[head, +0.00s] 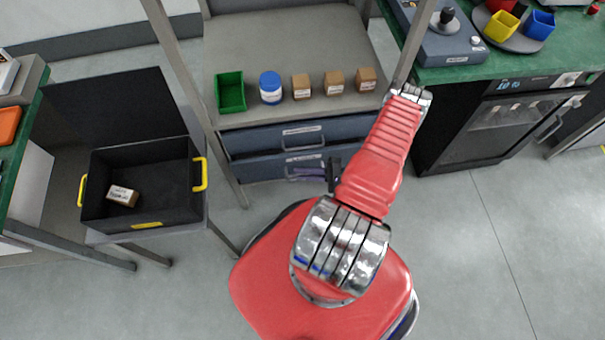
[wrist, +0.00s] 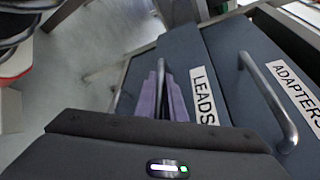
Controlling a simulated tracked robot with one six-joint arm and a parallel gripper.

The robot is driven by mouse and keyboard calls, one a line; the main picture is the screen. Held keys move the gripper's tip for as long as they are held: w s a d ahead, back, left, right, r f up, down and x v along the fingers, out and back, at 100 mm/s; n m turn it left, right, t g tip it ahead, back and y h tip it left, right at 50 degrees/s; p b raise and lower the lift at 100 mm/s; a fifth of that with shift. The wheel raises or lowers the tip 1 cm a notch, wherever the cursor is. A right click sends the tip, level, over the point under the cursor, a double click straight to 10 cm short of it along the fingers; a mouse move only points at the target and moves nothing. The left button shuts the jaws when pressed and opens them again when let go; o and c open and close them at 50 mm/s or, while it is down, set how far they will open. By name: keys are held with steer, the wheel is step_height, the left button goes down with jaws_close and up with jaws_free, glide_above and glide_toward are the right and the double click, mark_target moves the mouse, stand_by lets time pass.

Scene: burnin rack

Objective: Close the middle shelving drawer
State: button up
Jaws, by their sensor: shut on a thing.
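The shelving unit (head: 290,112) shows two blue-grey drawer fronts under its lower shelf board in the head view. The upper drawer (head: 255,141) and the lower drawer (head: 252,169) each carry a pale label and a bar handle. In the wrist view, the drawer marked LEADS (wrist: 185,55) lies beside the one marked ADAPTERS (wrist: 235,40). My gripper (head: 306,173) is at the lower visible drawer. In the wrist view its purple fingers (wrist: 163,98) are shut around the LEADS handle (wrist: 160,75). I cannot tell how far this drawer stands out; anything below it is hidden.
The shelf holds a green bin (head: 230,92), a blue-lidded jar (head: 270,88) and small brown boxes (head: 334,82). A black crate (head: 150,155) with a box inside stands left. A dark cabinet (head: 470,135) stands right. Floor (head: 480,250) is clear at the right front.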

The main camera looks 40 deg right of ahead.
mark_target(306, 164)
jaws_close()
steer(key=shift+w+d, duration=0.65)
steer(key=shift+w, duration=0.25)
steer(key=shift+w+d, duration=0.65)
steer(key=shift+w, duration=0.2)
steer(key=o, duration=0.6)
jaws_free()
steer(key=shift+o, duration=0.2)
steer(key=shift+s+r, duration=0.1)
steer(key=v, duration=1.3)
steer(key=shift+s, duration=0.25)
steer(key=shift+d, duration=0.1)
